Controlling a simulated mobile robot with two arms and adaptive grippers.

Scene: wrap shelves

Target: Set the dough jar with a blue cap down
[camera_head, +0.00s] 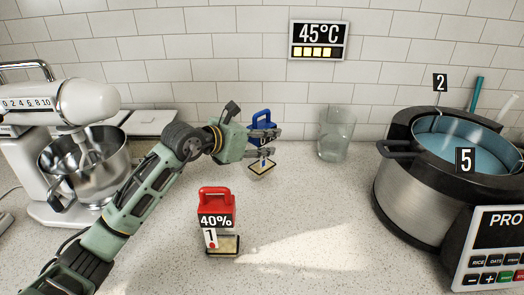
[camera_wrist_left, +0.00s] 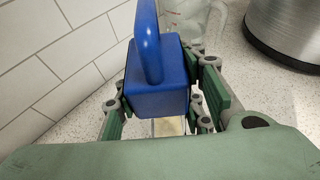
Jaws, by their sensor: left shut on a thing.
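The dough jar with a blue cap (camera_head: 261,118) is near the back of the counter in the head view, its clear body partly hidden by my left gripper (camera_head: 270,142). My left gripper comes from the left and is shut on the jar. In the left wrist view the blue cap (camera_wrist_left: 160,85) with its loop handle sits between the fingers of the left gripper (camera_wrist_left: 165,115). A little pale dough (camera_wrist_left: 168,127) shows below the cap. I cannot tell whether the jar's base touches the counter. My right gripper is in neither view.
A red-capped jar (camera_head: 217,205) marked 40% and 1 stands in front. An empty glass (camera_head: 336,135) is right of the blue-capped jar. A stand mixer (camera_head: 85,102) is at left, a cooker pot (camera_head: 415,205) at right. The counter's middle (camera_head: 310,205) is clear.

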